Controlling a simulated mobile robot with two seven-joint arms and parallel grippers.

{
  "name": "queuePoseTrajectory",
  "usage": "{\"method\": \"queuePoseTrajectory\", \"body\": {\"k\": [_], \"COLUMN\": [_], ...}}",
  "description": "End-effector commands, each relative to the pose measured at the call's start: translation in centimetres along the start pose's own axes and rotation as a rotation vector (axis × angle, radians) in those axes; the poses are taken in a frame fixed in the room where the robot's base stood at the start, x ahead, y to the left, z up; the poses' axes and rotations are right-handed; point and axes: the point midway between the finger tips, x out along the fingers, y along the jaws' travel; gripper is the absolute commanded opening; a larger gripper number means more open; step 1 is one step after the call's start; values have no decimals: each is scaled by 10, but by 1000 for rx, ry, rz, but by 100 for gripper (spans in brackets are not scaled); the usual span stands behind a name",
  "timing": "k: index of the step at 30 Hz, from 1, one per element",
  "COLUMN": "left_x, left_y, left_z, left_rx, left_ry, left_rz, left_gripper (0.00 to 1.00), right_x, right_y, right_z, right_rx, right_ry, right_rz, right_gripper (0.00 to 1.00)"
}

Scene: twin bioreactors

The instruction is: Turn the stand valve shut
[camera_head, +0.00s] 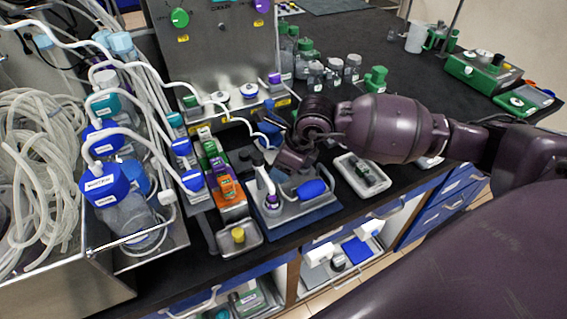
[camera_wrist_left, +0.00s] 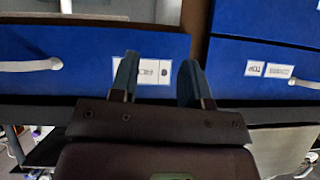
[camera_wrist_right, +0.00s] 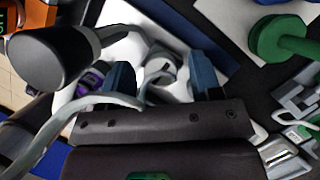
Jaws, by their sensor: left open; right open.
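A grey stand tray (camera_head: 290,208) holds a white upright part with a purple-banded base (camera_head: 272,201) and a blue part (camera_head: 312,189). I cannot tell for sure which part is the stand valve. My right gripper (camera_head: 288,162) is over the back of this tray, pointing down, its fingertips hard to make out. In the right wrist view its blue fingers (camera_wrist_right: 163,78) are apart, with a white and grey fitting (camera_wrist_right: 160,72) visible beyond and between them; contact is unclear. My left gripper (camera_wrist_left: 156,78) is open and empty in front of blue drawers (camera_wrist_left: 75,50), outside the head view.
A large black knob-like part (camera_wrist_right: 50,55) and a pale tube are close to the right fingers. A green knob (camera_wrist_right: 280,35) is at upper right. Bottles with blue caps (camera_head: 105,185) crowd the left; a small white tray (camera_head: 362,177) lies to the right.

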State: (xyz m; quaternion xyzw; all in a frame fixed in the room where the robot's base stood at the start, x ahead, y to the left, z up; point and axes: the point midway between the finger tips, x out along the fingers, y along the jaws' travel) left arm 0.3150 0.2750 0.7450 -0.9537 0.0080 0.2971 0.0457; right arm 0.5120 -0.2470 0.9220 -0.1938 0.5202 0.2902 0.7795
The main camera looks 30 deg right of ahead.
Motion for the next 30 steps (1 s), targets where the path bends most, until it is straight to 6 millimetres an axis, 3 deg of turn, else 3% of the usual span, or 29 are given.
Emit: {"method": "queuePoseTrajectory", "body": {"k": [7,14,21,30], "left_x": [1,-1,-5,-7], "left_y": [0,-1,-2,-2], "left_z": [-7,-10,-1,2], "left_rx": [3,3,1,0], "left_ry": [11,15,-3,-11], "left_rz": [1,0,-2,-4], "left_gripper": [43,43,43,43], "right_x": [-17,-60,-95,-108], "right_y": [-1,-1,-1,0], "right_z": [0,0,0,0], "right_rx": [-1,-2,0,0], "right_ry": [0,0,0,1], "right_rz": [-2,-4,-2,0], "right_gripper": [58,58,58,58]}}
